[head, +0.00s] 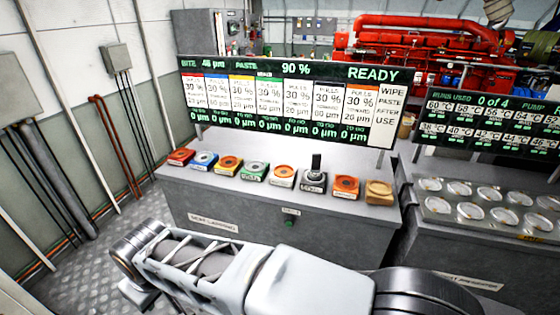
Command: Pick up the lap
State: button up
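What looks like the lap (315,168) is a dark block with an upright handle. It stands in or on a grey-topped square holder among a row of coloured blocks on the grey bench, right of the middle of the row. My arm (230,275) stretches across the bottom of the head view, in front of the bench and well apart from the lap. Its fingers do not show, so I cannot see what they hold.
The bench (230,155) carries red, blue, yellow, green, orange and tan blocks close beside the lap. A display board (290,100) reading READY stands behind them. Another bench with round dishes (485,205) is at the right. Pipes and boxes line the left wall.

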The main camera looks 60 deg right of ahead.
aim_at(315, 174)
jog(key=i, duration=0.9)
jog(key=z, duration=2.85)
